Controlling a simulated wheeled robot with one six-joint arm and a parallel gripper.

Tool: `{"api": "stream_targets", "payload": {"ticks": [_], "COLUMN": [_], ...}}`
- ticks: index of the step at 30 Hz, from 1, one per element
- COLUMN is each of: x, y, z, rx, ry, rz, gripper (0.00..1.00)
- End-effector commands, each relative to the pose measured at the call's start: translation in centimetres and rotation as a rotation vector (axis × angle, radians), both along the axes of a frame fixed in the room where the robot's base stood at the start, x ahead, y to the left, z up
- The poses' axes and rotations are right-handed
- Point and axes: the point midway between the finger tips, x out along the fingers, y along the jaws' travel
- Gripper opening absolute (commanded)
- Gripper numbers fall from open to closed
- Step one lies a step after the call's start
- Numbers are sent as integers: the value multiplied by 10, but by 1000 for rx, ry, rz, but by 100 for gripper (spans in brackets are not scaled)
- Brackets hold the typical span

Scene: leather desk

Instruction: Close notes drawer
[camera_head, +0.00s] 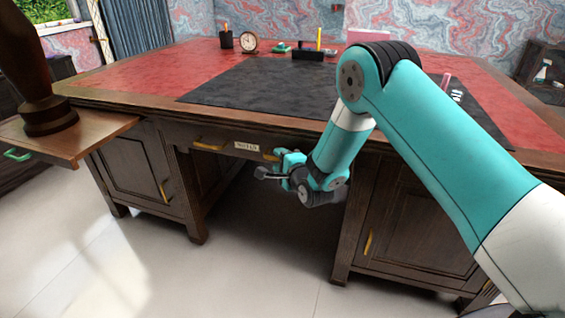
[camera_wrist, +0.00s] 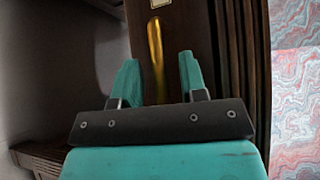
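The notes drawer (camera_head: 228,149) is in the middle of the dark wooden desk, under the top's front edge. It has a white "NOTES" label (camera_head: 247,147) and brass handles, one left of the label (camera_head: 208,146) and one right of it, partly hidden by my gripper. I cannot tell how far its front stands out. My gripper (camera_head: 272,166) is in front of the drawer's right part. In the wrist view my gripper (camera_wrist: 158,62) is open and empty, with a brass handle (camera_wrist: 155,45) showing between its fingers; contact is unclear.
A wooden board (camera_head: 100,135) with a green handle and a dark statue (camera_head: 45,105) sticks out at the left. Cabinets with brass handles (camera_head: 368,243) flank the knee space. A clock (camera_head: 249,42) and a pen cup (camera_head: 226,39) stand on the desk. Open floor lies in front.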

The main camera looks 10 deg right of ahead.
Motion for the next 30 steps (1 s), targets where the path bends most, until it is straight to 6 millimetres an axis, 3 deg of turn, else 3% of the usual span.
{"api": "stream_targets", "payload": {"ticks": [5,30], "x": [-13,-135], "y": [-4,-35], "z": [1,12], "rx": [-1,0], "ry": [3,-3], "rz": [0,-2], "gripper": [39,39]}}
